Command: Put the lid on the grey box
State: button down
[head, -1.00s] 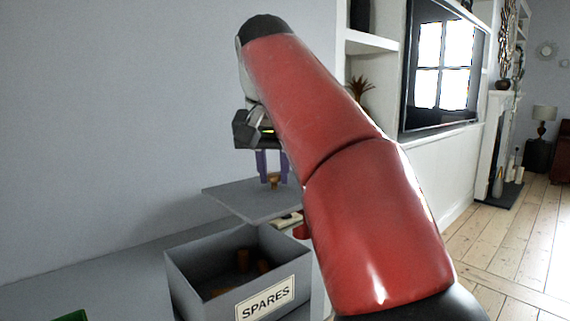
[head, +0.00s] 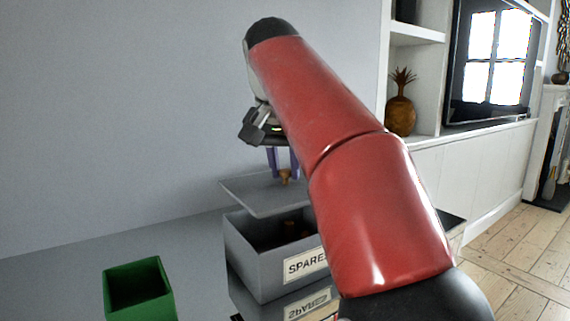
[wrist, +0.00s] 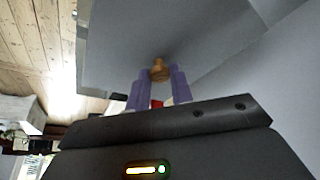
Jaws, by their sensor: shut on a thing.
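The grey box (head: 262,268) stands on the grey surface, with a white label that begins "SPARES" on its front. Its top is open, and brown items show inside. The flat grey lid (head: 250,198) is held above the box, over its back part, slightly tilted in the head view. My gripper (head: 284,172) is shut on the lid's small wooden knob (head: 285,179). In the wrist view, the purple fingers close on the knob (wrist: 159,70) and the lid (wrist: 125,40) fills the upper part. My red arm hides the right side of the box and lid.
A green open box (head: 160,300) stands to the left of the grey box. A wall rises behind the surface. A white shelf unit (head: 420,60) with a pineapple ornament (head: 400,108) and a television stand further back at the right.

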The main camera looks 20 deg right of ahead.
aim_at(284, 186)
jog(key=shift+f+b, duration=1.7)
jog(key=shift+f, duration=0.8)
jog(key=shift+p, duration=0.4)
jog(key=shift+f, duration=0.4)
jog(key=c, duration=0.7)
grip_release()
jog(key=shift+o, duration=0.2)
jog(key=shift+r, duration=0.15)
